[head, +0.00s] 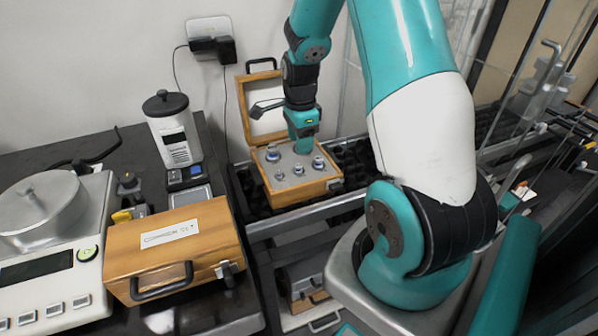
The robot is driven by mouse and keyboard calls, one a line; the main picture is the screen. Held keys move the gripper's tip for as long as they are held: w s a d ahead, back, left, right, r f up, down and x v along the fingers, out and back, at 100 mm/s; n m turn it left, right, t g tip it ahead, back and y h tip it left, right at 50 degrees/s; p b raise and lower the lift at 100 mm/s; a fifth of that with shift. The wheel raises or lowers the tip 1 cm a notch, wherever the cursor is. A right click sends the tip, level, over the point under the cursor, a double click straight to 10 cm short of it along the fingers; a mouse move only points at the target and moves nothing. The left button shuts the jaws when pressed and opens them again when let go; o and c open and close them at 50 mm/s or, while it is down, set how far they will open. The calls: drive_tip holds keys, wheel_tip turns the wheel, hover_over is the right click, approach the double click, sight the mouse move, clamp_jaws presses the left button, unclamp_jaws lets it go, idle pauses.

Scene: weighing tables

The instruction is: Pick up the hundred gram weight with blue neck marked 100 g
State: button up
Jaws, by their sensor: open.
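An open wooden weight box (312,190) stands on the dark rack, its lid raised against the wall. Several shiny metal weights sit upright in its grey insert. A weight at the back left (273,155) shows a bluish tint, and one at the right (318,163) also looks bluish. The marks are too small to read, so I cannot tell which is the 100 g weight. My gripper (303,148) points down over the back of the box, among the weights. It is open; its fingertips are hard to make out, and it may hide a weight behind it.
A closed wooden case (165,250) lies left on the table, beside a balance (60,295) with a metal pan. A white canister (173,135) with a black lid stands behind. The raised lid (265,100) is close behind my gripper. Glass panels are at right.

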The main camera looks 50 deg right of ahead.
sight(299, 166)
wheel_tip(299, 166, down, 8)
drive_tip(key=shift+w+a+f, duration=0.1)
drive_tip(key=shift+w, duration=0.05)
idle(0.3)
clamp_jaws()
